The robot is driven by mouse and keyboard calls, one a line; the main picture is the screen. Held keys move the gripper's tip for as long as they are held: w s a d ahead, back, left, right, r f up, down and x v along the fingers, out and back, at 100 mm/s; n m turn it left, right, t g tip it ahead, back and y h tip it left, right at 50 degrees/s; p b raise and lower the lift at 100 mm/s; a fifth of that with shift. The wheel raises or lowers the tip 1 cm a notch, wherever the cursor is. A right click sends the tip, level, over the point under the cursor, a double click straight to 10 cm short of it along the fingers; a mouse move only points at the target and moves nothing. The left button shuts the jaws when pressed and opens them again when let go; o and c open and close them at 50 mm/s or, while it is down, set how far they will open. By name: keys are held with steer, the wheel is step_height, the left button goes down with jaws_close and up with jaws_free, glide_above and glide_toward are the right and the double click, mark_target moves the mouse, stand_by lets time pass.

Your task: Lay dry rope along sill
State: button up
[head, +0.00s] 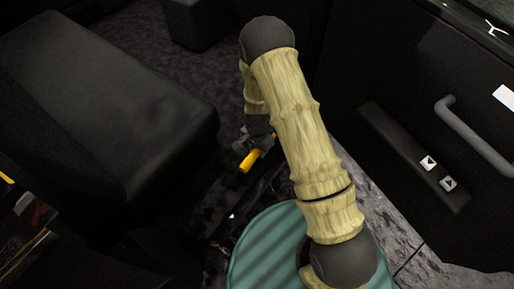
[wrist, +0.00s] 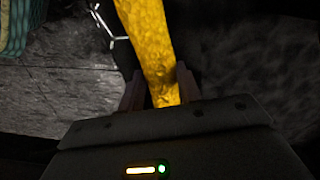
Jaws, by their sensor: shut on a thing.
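A yellow rope (head: 249,160) shows in the head view as a short length below my gripper (head: 255,141), low over the floor beside the seat. In the wrist view, the same rope (wrist: 148,40) runs from the top edge down between the two fingers of my gripper (wrist: 160,88), which is shut on it. The far end of the rope is out of the wrist view. A dark strip that looks like the sill (head: 262,186) lies just below the rope in the head view, partly behind my arm. I cannot tell whether the rope touches it.
A black seat (head: 110,100) fills the left, with dark carpet (head: 190,75) behind it. An open-looking door panel (head: 400,120) with a grey pull handle (head: 475,135) and window switches (head: 438,172) stands at the right. Grey paved ground (head: 425,268) shows at lower right.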

steer(key=shift+f, duration=0.4)
stand_by(0.3)
steer(key=o, duration=1.1)
step_height(320, 180, up, 18)
steer(key=p, duration=0.5)
steer(key=shift+f, duration=0.25)
